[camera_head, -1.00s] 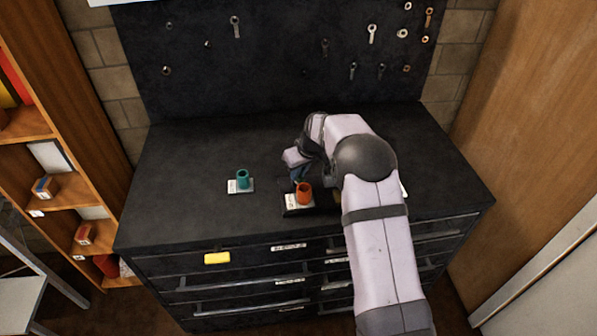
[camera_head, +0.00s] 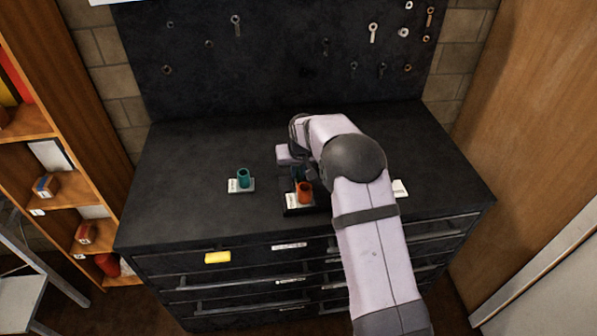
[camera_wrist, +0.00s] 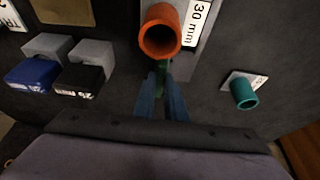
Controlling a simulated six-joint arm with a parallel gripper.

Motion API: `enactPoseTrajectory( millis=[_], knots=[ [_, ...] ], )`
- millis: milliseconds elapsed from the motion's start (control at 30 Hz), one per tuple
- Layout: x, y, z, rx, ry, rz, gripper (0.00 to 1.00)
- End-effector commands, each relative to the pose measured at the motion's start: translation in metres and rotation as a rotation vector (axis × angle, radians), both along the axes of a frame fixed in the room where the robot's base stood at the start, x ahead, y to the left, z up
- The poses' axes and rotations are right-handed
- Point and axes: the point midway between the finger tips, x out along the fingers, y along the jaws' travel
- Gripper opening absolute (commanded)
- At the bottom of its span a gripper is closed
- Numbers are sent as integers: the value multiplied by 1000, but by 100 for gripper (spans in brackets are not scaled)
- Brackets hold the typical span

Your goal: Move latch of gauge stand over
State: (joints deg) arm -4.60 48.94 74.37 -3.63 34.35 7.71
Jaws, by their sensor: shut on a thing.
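The gauge stand shows as a dark base (camera_head: 289,211) with an orange tube (camera_head: 305,191) and a white label. In the wrist view the orange tube (camera_wrist: 160,32) stands beside a label reading 30 mm (camera_wrist: 200,22). My gripper (camera_wrist: 163,85) is just below the tube in that view. Its blue fingers are shut on a small green piece (camera_wrist: 165,70), which appears to be the latch; the fingers hide most of it. In the head view my gripper (camera_head: 297,174) is behind the orange tube and mostly hidden.
A teal tube (camera_head: 243,178) on a small labelled plate stands left of the stand. In the wrist view a blue block (camera_wrist: 32,75) and a black block (camera_wrist: 80,80) sit on grey holders to the left. The left worktop (camera_head: 180,200) is clear.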

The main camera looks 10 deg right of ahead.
Motion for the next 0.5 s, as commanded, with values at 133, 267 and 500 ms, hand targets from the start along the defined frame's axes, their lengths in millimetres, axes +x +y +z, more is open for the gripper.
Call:
enactPoseTrajectory(
  millis=[133, 267, 500],
  knots=[
    [0, 0, 0, 1, -1, -6, 0],
    [0, 0, 0, 2, -1, -6, 0],
    [0, 0, 0, 2, -1, -5, 30]
  ],
)
